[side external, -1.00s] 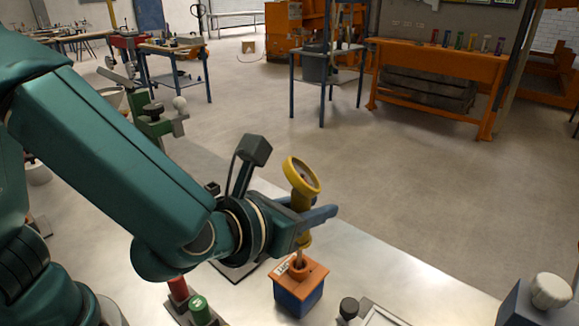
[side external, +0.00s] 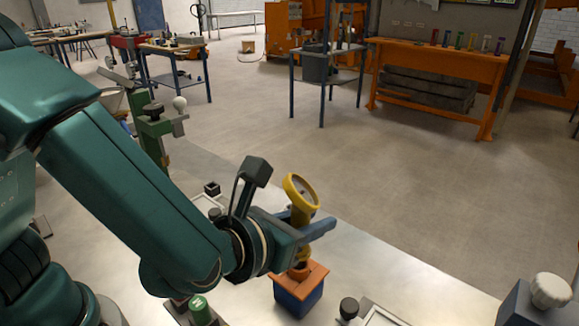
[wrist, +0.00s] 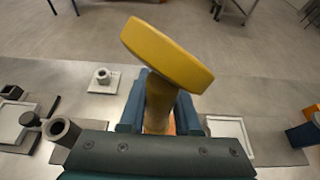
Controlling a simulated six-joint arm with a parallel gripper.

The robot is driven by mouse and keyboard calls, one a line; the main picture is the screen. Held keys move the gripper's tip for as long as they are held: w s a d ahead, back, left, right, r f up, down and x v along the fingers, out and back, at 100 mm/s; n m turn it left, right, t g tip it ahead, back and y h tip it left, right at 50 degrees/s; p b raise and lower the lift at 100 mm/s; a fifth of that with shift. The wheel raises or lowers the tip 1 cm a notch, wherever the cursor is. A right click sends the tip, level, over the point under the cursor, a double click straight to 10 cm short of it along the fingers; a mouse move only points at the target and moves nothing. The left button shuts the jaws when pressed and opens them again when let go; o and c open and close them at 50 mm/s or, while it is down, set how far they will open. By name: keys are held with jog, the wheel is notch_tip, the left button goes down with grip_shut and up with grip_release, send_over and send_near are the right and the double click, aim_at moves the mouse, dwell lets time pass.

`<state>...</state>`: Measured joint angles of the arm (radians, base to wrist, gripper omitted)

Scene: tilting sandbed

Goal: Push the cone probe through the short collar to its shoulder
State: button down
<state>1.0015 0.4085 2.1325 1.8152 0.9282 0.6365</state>
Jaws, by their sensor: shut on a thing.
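The yellow cone probe (side external: 301,192) has a round dial-like head and stands slightly tilted in my gripper (side external: 312,228). My gripper is shut on its shaft. In the wrist view, the yellow head of the probe (wrist: 167,53) rises above the fingers (wrist: 158,115). Below the fingers, the probe's lower end meets the orange collar (side external: 312,272) on top of a blue block (side external: 298,298). The tip is hidden in or behind the collar, and I cannot tell whether the shoulder touches it.
A dark knob (side external: 349,308) and a pale-framed tray (side external: 385,318) are right of the block. A green cylinder (side external: 199,308) is to its left. A box with a white knob (side external: 551,290) stands at the far right. The metal table right of the block has bare room.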

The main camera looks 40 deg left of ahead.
jog(key=shift+f, duration=1.3)
dwell(0.9)
notch_tip(320, 180, up, 11)
jog(key=shift+f, duration=0.2)
dwell(0.5)
